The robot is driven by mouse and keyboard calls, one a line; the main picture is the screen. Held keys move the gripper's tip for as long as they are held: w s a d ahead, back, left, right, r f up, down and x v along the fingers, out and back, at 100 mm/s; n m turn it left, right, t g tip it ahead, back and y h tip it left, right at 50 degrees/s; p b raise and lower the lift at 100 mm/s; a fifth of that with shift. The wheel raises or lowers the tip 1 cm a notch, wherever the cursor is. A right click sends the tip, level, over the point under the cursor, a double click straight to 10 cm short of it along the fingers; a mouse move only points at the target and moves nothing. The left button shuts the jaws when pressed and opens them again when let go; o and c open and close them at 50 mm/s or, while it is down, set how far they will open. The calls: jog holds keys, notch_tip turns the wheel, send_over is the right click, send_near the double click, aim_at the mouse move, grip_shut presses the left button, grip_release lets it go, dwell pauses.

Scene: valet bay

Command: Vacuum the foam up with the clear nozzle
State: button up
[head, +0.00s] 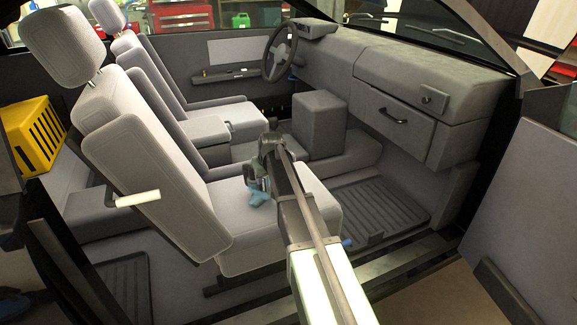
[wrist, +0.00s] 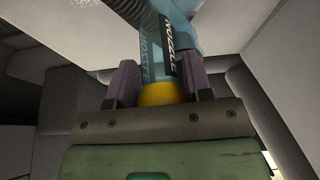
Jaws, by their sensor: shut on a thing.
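My gripper (head: 256,181) is over the near seat's cushion (head: 297,213). In the wrist view its purple fingers (wrist: 157,75) are shut on the clear, bluish nozzle (wrist: 188,12), which has dark bands lettered NOZZLE and a yellow part between the fingers. In the head view the nozzle's pale blue head (head: 261,198) shows just below the gripper, at or close above the cushion; contact cannot be told. A white speckled patch, which looks like foam (wrist: 88,9), lies on the pale surface at the wrist view's top left. I cannot make out foam in the head view.
The near seat's backrest (head: 160,190) rises to the left of my gripper. A grey box-shaped console (head: 318,121) and the dashboard (head: 420,75) stand beyond and right. A ribbed floor mat (head: 385,212) lies in the right footwell. A yellow crate (head: 36,135) is far left.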

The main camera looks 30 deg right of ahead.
jog(key=shift+s, duration=3.55)
notch_tip(320, 180, up, 8)
jog(key=p, duration=0.7)
jog(key=shift+a+f, duration=0.15)
jog(key=shift+a, duration=0.25)
jog(key=shift+s, duration=0.1)
